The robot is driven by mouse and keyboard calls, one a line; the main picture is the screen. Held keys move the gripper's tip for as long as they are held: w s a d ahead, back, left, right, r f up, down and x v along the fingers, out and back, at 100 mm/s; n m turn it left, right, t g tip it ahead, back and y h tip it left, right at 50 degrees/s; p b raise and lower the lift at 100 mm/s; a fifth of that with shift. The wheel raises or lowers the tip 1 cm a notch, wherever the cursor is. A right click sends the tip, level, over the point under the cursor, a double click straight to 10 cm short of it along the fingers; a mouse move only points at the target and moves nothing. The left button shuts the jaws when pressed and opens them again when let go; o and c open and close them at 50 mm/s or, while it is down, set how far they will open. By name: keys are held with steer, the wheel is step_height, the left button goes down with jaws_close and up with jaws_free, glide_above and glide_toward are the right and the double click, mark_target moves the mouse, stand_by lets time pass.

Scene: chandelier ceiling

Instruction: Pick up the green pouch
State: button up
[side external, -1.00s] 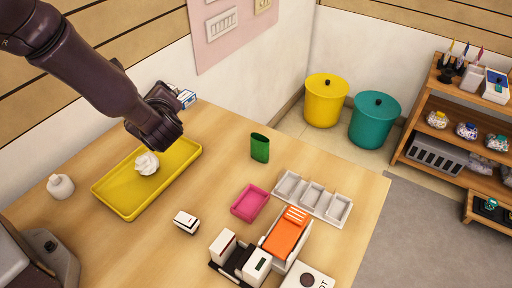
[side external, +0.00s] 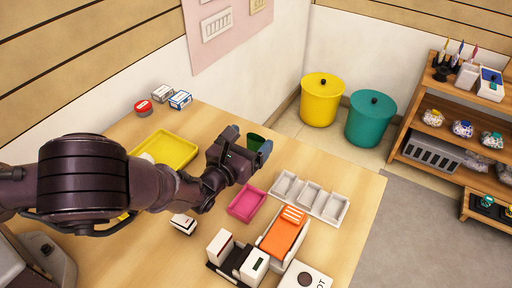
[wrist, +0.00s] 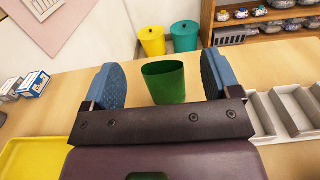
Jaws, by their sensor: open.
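The green pouch (wrist: 166,82) stands upright on the table, with an open oval top. In the wrist view it is between the two blue finger pads of my gripper (wrist: 160,86), with a gap on each side. In the side external view my gripper (side external: 252,151) is at the pouch, and only part of the pouch (side external: 255,141) shows past the fingers. My gripper is open and holds nothing. The pouch's lower part is hidden by the gripper body in the wrist view.
A pink tray (side external: 247,203) and a white compartment tray (side external: 312,197) lie close by. The yellow tray (side external: 178,150) is to the left, partly behind my arm. Small boxes (side external: 180,100) stand at the back. An orange-topped item (side external: 284,236) is at the front.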

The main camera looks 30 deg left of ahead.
mark_target(253, 141)
steer(key=shift+f, duration=0.35)
steer(key=shift+w+f, duration=0.25)
steer(key=shift+w, duration=1.05)
steer(key=shift+w+f, duration=0.2)
steer(key=shift+w, duration=1.05)
steer(key=c, duration=1)
steer(key=shift+r, duration=0.1)
